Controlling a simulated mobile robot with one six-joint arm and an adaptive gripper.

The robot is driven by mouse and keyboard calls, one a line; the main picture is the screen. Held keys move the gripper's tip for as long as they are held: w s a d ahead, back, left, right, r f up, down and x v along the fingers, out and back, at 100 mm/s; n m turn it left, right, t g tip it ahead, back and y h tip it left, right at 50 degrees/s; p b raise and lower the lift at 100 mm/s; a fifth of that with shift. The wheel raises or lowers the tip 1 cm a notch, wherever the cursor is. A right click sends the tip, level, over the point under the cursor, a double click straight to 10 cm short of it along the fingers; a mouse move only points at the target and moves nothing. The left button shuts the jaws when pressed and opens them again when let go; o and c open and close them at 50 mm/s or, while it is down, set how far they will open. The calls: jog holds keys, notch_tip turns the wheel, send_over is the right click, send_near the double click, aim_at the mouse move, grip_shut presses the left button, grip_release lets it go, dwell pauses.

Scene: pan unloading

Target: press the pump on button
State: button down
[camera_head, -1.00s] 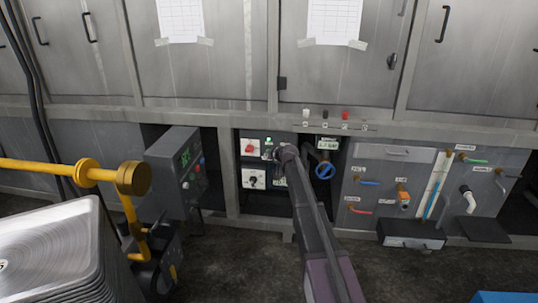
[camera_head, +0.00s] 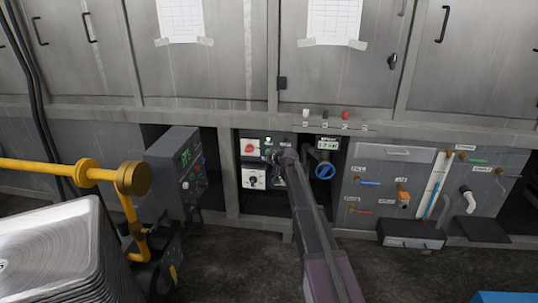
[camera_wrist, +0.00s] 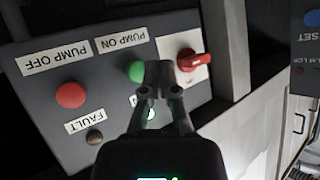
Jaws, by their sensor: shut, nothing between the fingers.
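In the wrist view, where the labels appear upside down, the green button (camera_wrist: 136,72) sits by the PUMP ON label (camera_wrist: 122,40). My gripper (camera_wrist: 158,68) is shut and empty. Its fingertips are just right of the green button and overlap its right edge in the picture. I cannot tell whether they touch it. A lit green lamp (camera_wrist: 151,114) shows between the fingers, its label partly hidden. In the head view my gripper (camera_head: 271,155) is at the control panel, and my wrist hides part of that panel.
The red PUMP OFF button (camera_wrist: 70,95) and dark FAULT lamp (camera_wrist: 94,137) are left of my gripper. A red rotary switch (camera_wrist: 191,60) is close on the right. In the head view, a blue valve wheel (camera_head: 325,170) is right of my wrist, and a grey control box (camera_head: 179,170) stands left.

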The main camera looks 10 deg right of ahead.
jog(key=shift+s+a, duration=0.3)
jog(key=shift+s, duration=0.5)
jog(key=shift+s+a, duration=0.25)
jog(key=shift+s, duration=0.5)
jog(key=s+f+g+h+p, duration=0.15)
jog(key=s+g, duration=0.25)
jog(key=s, duration=1.1)
jog(key=s+f+m+g+h+p, duration=0.1)
jog(key=s+g+p, duration=0.25)
jog(key=s, duration=1.05)
jog(key=s+f+g+h+p, duration=0.15)
jog(key=s+g, duration=0.25)
jog(key=s, duration=1.1)
notch_tip(320, 180, up, 38)
jog(key=p, duration=3.7)
jog(key=shift+w+d+r+p, duration=0.2)
jog(key=shift+w+d+p, duration=0.15)
jog(key=shift+d+p, duration=0.1)
